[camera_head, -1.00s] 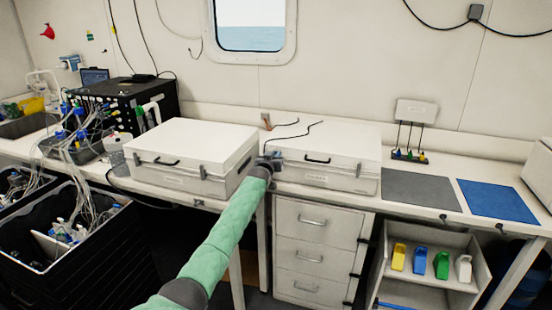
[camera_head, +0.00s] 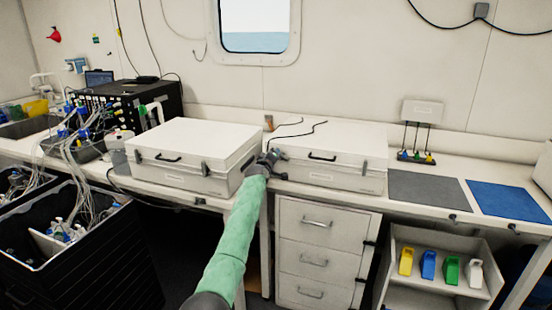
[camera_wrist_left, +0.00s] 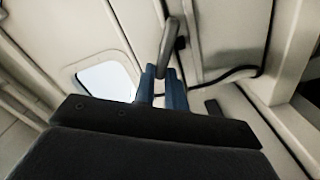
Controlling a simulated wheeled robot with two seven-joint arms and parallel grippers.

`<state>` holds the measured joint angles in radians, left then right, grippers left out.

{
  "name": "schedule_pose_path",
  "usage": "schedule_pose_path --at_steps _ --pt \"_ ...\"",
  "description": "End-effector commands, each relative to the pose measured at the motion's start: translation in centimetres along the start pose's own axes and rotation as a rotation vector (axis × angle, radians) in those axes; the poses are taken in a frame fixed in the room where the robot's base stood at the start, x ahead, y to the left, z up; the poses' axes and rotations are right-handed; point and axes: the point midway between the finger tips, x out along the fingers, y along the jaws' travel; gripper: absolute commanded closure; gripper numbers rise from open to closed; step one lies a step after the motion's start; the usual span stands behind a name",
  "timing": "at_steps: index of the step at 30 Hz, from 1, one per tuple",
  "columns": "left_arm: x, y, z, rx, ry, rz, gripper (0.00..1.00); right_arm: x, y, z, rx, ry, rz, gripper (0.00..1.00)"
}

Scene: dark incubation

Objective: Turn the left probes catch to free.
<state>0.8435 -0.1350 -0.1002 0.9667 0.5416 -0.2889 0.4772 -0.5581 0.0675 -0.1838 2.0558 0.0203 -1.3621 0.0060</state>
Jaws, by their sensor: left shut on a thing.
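The right-hand white case (camera_head: 330,145) stands shut on the bench, with a small front label too small to read. My left gripper (camera_head: 272,158) is at the front left corner of this case. In the left wrist view, a grey catch lever (camera_wrist_left: 170,42) stands between the blue fingertips (camera_wrist_left: 162,80), which are shut on it. The lever leans slightly there. My right gripper is not in view.
A second white case (camera_head: 195,148) stands close on the left. A black cable (camera_head: 300,128) lies on the right case's lid. A grey mat (camera_head: 425,187) and a blue mat (camera_head: 508,199) lie to the right. Drawers (camera_head: 315,250) are below the bench.

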Motion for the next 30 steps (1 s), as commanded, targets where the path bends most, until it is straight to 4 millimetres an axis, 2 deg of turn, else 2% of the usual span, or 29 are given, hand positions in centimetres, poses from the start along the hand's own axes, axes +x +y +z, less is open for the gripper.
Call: schedule_pose_path --at_steps 6,15,30 --pt "0.0 -0.6 0.1 -0.205 0.000 0.000 1.00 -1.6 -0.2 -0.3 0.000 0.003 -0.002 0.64" --pt "0.0 -1.2 0.3 -0.426 0.001 -0.001 1.00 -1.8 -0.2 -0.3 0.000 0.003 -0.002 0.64" --pt "0.0 -1.6 0.4 -0.570 0.000 -0.002 1.00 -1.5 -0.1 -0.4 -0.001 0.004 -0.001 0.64"
